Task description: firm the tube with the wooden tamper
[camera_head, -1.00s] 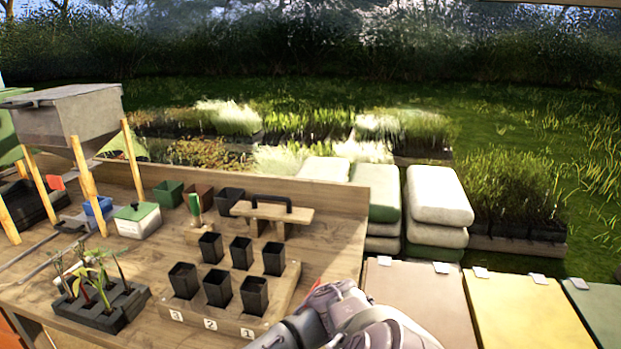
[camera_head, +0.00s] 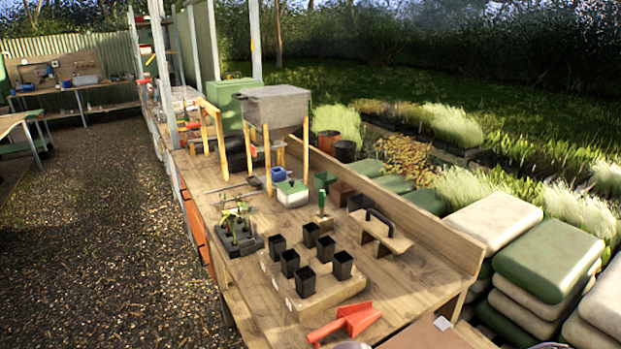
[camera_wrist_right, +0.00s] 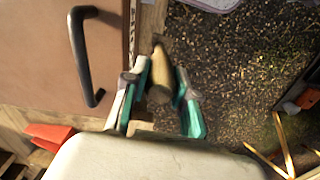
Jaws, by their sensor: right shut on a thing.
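Several black square tubes (camera_head: 289,262) stand in two rows on a wooden block (camera_head: 305,301) on the bench, in the head view. Their fill is too small to tell. My right gripper (camera_wrist_right: 160,90) shows in the right wrist view, its teal-padded fingers on either side of a rounded wooden piece, which looks like the wooden tamper (camera_wrist_right: 159,82). It is shut on this piece, over gravel beside a brown panel. The tamper's far end is dark and its lower part is hidden by the gripper. My left gripper is in no view.
A red scoop (camera_head: 346,321) lies at the bench's near end. A wooden board with a black handle (camera_head: 383,236), a green-handled tool (camera_head: 322,205) and a seedling tray (camera_head: 238,238) stand around the block. Stacked bags (camera_head: 550,250) are at right. Gravel (camera_head: 110,240) is open at left.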

